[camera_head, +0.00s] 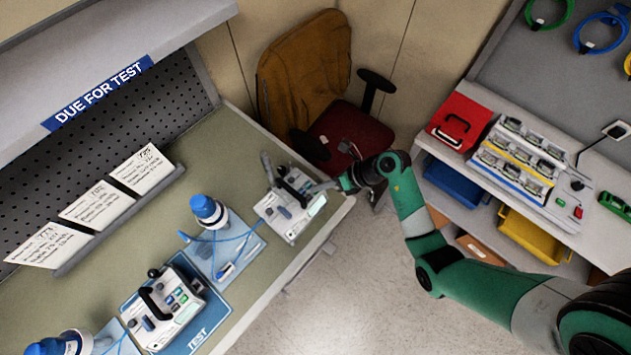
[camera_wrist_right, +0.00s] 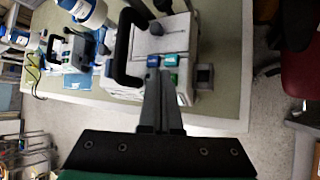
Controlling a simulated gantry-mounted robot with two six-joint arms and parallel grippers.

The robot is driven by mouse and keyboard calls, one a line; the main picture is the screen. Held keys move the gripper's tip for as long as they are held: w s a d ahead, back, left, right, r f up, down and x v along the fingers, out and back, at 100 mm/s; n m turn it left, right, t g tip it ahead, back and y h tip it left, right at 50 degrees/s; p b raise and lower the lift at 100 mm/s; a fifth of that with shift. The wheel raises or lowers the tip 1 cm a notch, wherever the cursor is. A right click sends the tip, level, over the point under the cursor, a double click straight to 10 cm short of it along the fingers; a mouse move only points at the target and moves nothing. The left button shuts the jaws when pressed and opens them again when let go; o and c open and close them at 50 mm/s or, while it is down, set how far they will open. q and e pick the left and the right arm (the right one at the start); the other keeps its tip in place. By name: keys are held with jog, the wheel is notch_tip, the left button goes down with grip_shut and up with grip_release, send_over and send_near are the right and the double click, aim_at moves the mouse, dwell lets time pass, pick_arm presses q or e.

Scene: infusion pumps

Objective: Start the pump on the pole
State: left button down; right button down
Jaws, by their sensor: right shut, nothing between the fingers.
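A white pump (camera_head: 290,212) with a dark carry handle stands at the far right end of the bench. A short grey post (camera_head: 267,165) rises at its back edge; how they join is unclear. In the right wrist view the pump (camera_wrist_right: 140,50) shows its black handle (camera_wrist_right: 127,48) and teal and green buttons (camera_wrist_right: 170,62). My right gripper (camera_head: 322,188) is shut and empty at the pump's front side. In the wrist view its fingertips (camera_wrist_right: 162,75) overlap the button area; contact cannot be told. My left gripper is out of view.
A second pump (camera_head: 165,308) sits on a blue TEST mat (camera_head: 205,340). Written cards (camera_head: 142,168) lean behind. A chair (camera_head: 345,135) and a red case (camera_head: 460,121) are beyond.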

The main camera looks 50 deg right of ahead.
aim_at(319, 193)
jog(key=shift+f, duration=0.5)
dwell(0.3)
jog(key=shift+r, duration=0.1)
jog(key=shift+r+p, duration=0.85)
jog(key=shift+p, duration=0.2)
notch_tip(319, 193, up, 5)
jog(key=p, duration=0.5)
jog(key=shift+p, duration=0.35)
dwell(0.4)
